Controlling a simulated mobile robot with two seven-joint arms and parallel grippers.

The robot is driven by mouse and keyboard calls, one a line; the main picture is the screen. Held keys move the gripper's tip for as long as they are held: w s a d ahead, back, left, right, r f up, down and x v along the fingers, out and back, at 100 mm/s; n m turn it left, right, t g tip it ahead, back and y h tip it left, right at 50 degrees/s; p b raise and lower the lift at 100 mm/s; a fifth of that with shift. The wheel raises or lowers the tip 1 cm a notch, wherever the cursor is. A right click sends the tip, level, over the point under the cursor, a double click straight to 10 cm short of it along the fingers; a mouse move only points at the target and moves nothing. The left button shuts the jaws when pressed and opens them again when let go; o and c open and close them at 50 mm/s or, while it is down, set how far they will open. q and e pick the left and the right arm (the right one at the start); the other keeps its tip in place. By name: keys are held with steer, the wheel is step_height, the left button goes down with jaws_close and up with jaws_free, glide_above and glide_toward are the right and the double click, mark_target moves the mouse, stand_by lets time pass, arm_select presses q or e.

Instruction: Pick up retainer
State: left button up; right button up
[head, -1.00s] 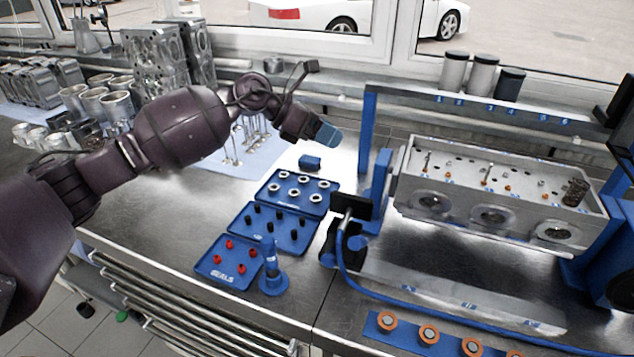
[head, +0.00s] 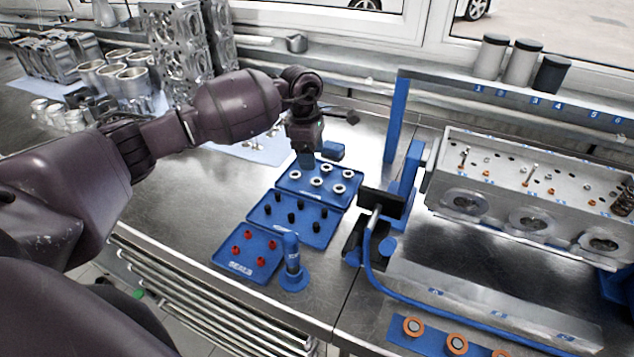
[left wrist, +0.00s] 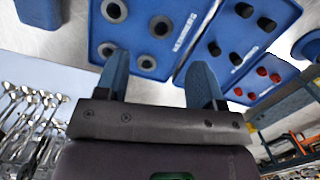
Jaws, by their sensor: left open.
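Several silver ring-shaped retainers (head: 316,182) sit in a blue tray (head: 322,197) on the steel bench. My left gripper (head: 306,163) points down over the tray's far left edge, and its blue fingers hide part of that edge. In the left wrist view, my left gripper (left wrist: 160,78) is open with nothing between its fingers. Retainers (left wrist: 159,26) show just beyond the fingertips there, on the labelled tray (left wrist: 130,36). The fingertips appear apart from the rings. My right gripper is not in view.
A tray of black parts (head: 300,232) and a tray of red seals (head: 228,258) lie nearer. A blue upright tool (head: 292,265) stands beside them. A small blue block (head: 333,151) lies behind the retainers. A cylinder head (head: 530,195) on a blue stand is at right.

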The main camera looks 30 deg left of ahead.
mark_target(316, 177)
arm_select(q)
steer(key=f, duration=0.4)
steer(key=d+f, duration=0.1)
steer(key=f, duration=0.2)
steer(key=shift+w+d+f, duration=0.1)
steer(key=c, duration=1)
